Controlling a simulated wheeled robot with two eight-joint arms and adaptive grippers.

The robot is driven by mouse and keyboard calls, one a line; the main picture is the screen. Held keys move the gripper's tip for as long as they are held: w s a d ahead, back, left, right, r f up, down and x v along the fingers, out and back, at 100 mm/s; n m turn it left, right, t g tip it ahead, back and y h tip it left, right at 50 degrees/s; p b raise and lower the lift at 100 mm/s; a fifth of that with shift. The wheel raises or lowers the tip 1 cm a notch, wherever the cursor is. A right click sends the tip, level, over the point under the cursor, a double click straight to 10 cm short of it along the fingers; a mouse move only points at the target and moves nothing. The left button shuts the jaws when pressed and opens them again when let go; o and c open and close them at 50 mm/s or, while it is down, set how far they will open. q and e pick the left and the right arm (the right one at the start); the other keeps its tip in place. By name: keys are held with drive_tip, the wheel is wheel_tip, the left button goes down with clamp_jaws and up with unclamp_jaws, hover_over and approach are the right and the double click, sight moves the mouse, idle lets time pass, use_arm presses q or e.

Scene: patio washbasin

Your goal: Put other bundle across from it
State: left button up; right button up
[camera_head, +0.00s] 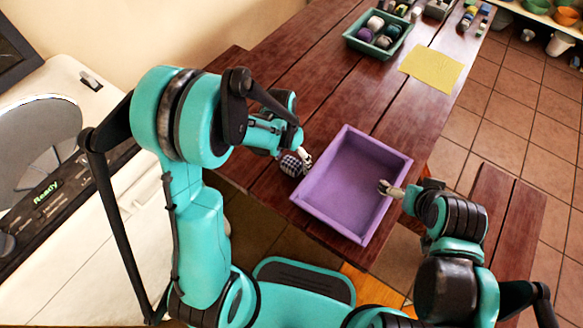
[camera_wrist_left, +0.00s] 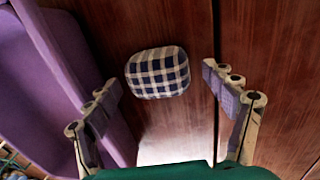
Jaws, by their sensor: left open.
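A dark blue and white checked bundle (camera_head: 291,166) lies on the wooden table, just left of the purple tray (camera_head: 398,162). My left gripper (camera_head: 303,157) is at this bundle. In the left wrist view the checked bundle (camera_wrist_left: 157,72) shows between and beyond the spread fingers of the left gripper (camera_wrist_left: 161,80), with gaps on both sides. The purple tray (camera_wrist_left: 70,62) is close to the left finger there. The tray looks empty. My right gripper (camera_head: 386,188) is at the tray's right rim; its finger opening is unclear.
A green tray (camera_head: 366,48) with several round bundles stands farther back on the table. A yellow sheet (camera_head: 431,67) lies to its right. Small items stand at the far end. A white appliance (camera_head: 60,230) is at the left. Bare table lies between the two trays.

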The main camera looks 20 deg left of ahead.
use_arm(q)
drive_tip(key=shift+r, duration=0.1)
drive_tip(key=shift+c, duration=0.3)
drive_tip(key=c, duration=1.5)
